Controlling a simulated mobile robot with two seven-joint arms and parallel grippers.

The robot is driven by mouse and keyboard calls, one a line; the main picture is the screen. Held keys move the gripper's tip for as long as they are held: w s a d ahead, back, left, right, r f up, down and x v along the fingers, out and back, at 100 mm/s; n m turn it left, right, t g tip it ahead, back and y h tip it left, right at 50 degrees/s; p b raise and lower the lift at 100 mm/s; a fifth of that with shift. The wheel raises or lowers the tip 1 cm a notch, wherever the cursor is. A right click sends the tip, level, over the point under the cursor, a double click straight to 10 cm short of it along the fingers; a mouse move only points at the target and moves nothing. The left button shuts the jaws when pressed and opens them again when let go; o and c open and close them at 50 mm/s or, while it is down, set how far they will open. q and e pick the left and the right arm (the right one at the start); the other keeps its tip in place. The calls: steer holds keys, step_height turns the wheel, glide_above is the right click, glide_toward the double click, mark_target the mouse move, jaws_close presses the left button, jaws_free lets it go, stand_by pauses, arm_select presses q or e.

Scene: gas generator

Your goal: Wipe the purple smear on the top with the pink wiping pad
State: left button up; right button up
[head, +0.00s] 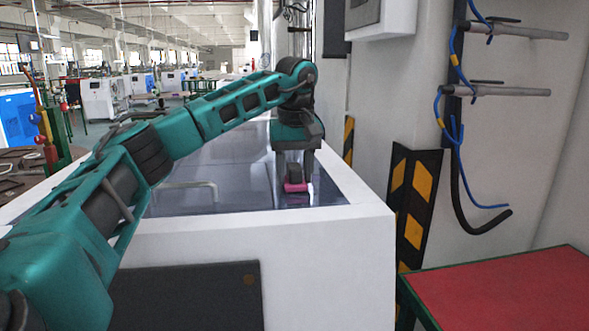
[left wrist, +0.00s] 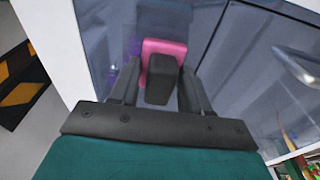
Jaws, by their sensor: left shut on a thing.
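The pink wiping pad (head: 297,187) has a dark block-shaped handle and is at the surface of the glossy dark top (head: 240,170), near its right front corner. It also shows in the left wrist view (left wrist: 165,47). My left gripper (head: 296,172) points down and is shut on the pad's handle. Faint purple marks of the smear (left wrist: 134,46) show beside the pad in the left wrist view; the rest of the smear may be hidden under the pad. I cannot tell whether the pad presses on the top. My right gripper is not in view.
The top has a raised white rim (head: 344,183) and a metal bar handle (head: 187,187). A wall with black-and-yellow striped guards (head: 413,195) and blue hoses (head: 455,130) stands to the right. A red-topped table (head: 505,290) is at the lower right.

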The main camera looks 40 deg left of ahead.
arm_select(q)
steer(key=shift+f, duration=0.3)
